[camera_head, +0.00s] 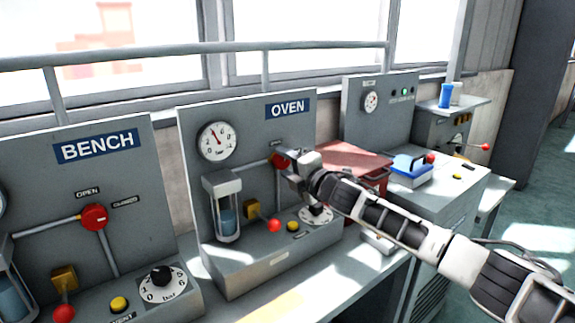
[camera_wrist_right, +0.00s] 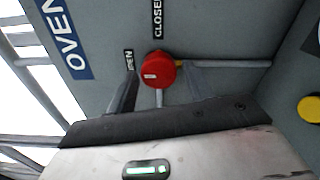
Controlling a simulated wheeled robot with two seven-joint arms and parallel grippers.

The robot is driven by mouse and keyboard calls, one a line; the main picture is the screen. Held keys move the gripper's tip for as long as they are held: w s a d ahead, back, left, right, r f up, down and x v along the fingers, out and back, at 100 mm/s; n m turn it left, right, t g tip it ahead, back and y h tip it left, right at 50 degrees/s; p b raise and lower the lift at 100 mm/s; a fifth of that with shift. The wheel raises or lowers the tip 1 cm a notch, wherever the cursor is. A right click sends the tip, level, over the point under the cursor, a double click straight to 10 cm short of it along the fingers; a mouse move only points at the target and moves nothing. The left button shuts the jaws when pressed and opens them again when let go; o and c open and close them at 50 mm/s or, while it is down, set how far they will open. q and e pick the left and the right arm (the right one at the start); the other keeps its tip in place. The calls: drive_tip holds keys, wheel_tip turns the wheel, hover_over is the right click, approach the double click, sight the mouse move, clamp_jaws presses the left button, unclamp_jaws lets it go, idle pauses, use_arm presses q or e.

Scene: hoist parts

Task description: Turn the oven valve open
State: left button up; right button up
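The oven valve is a red round knob (camera_head: 278,160) on the grey panel under the blue OVEN sign (camera_head: 287,109); my right gripper partly hides it in the head view. In the right wrist view the red knob (camera_wrist_right: 157,69) sits between the two fingertips, with a bit of yellow beside it. My right gripper (camera_head: 288,164) is open at the knob, one finger on each side. I cannot tell whether the fingers touch it. The CLOSED label (camera_wrist_right: 157,18) is clear, while the OPEN label (camera_wrist_right: 129,60) is near one fingertip. My left gripper is out of view.
The BENCH panel (camera_head: 130,185) with its own red knob (camera_head: 94,217) stands on the left. Below the oven valve are a glass cylinder (camera_head: 224,207), a red ball lever (camera_head: 274,226), a yellow button (camera_head: 293,226) and a dial (camera_head: 316,215).

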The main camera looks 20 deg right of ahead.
drive_tip(key=shift+o, duration=0.2)
drive_tip(key=b+v, duration=0.3)
drive_tip(key=v, duration=1.3)
